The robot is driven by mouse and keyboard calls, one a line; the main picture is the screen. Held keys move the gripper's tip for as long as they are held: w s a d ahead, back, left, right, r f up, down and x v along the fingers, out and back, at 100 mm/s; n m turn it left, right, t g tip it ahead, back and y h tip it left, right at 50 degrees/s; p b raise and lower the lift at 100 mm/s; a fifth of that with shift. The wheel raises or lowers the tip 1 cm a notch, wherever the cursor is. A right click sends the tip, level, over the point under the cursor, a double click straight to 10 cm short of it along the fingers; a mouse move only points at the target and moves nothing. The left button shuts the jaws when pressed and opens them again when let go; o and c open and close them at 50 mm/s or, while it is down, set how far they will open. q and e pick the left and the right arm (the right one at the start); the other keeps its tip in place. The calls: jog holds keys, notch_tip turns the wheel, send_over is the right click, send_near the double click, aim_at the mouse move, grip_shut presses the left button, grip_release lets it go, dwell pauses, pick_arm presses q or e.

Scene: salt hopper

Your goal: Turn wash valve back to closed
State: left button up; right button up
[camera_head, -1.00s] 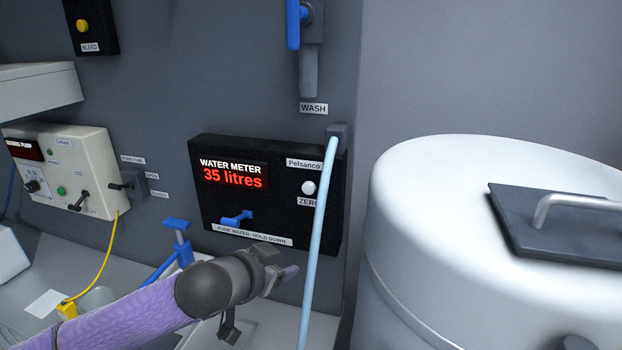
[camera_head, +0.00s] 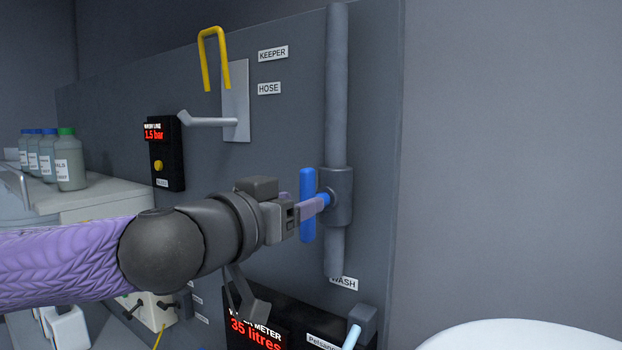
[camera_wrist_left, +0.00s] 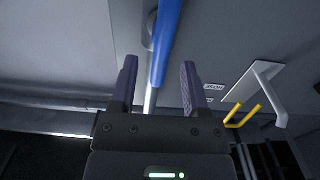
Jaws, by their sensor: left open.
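The wash valve (camera_head: 340,195) sits on a vertical grey pipe above the WASH label (camera_head: 344,283). Its blue lever handle (camera_head: 307,232) stands upright, parallel to the pipe. It also shows in the left wrist view as a blue bar (camera_wrist_left: 167,40). My left gripper (camera_head: 313,205) is at the handle's middle, reaching from the left. In the left wrist view the purple fingers of my left gripper (camera_wrist_left: 159,65) are apart, with the bar between them and visible gaps on both sides. My right gripper is out of view.
Left of the pipe are a yellow hook (camera_head: 214,45), a grey hose holder plate (camera_head: 236,100) and a black bar display (camera_head: 165,165). The water meter (camera_head: 262,325), reading 35 litres, is below. Several bottles (camera_head: 70,165) stand far left. A white vessel (camera_head: 500,338) is at lower right.

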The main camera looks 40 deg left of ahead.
aim_at(303, 199)
pick_arm(q)
jog(key=w, duration=0.1)
jog(key=w+p, duration=0.1)
jog(key=w, duration=0.1)
jog(key=shift+a+r+p, duration=0.1)
jog(key=shift+a+p, duration=0.1)
jog(key=shift+p, duration=0.1)
jog(key=shift+w, duration=0.15)
grip_shut()
